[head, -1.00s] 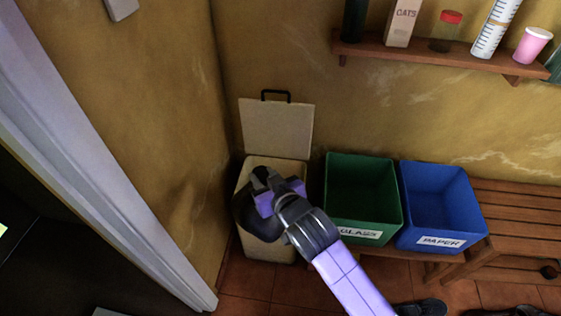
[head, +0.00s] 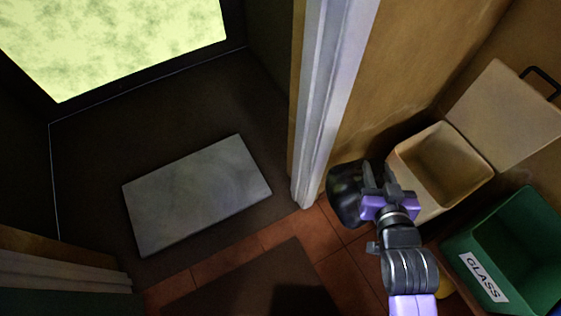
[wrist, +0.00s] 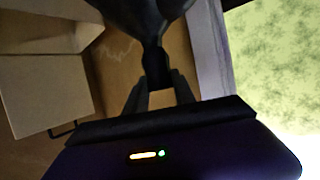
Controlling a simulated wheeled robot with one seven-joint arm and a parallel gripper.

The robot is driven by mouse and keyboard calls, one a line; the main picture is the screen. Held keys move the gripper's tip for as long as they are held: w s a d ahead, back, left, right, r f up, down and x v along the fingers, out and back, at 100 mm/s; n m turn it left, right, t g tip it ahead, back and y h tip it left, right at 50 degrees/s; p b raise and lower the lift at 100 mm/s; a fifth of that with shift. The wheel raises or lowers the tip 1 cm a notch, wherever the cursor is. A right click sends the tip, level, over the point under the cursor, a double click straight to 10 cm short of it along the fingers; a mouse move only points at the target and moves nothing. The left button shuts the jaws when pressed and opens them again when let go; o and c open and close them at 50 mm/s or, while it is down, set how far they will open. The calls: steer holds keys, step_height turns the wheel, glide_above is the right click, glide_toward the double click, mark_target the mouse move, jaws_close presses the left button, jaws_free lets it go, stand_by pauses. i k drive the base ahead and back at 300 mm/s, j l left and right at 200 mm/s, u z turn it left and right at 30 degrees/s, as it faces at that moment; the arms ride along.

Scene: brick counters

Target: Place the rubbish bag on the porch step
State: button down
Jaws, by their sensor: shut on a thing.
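The black rubbish bag (head: 346,194) hangs from my gripper (head: 380,184), beside the door frame and left of the open bin. In the wrist view the bag's gathered neck (wrist: 152,45) sits between the two fingers of my gripper (wrist: 157,88), which are shut on it. The porch step (head: 197,193) is a flat grey slab on the dark floor beyond the doorway, to the left of my gripper. Its top is bare.
A white door frame (head: 331,90) stands between the slab and the beige open bin (head: 440,165), which is empty. A green box labelled GLASS (head: 480,277) is at right. A dark mat (head: 250,287) lies on the tiles before the doorway.

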mark_target(209, 192)
steer(key=u, duration=0.95)
steer(key=i+j, duration=0.15)
steer(key=i, duration=0.15)
steer(key=i+j+u, duration=0.15)
steer(key=i+l, duration=0.05)
steer(key=i, duration=0.05)
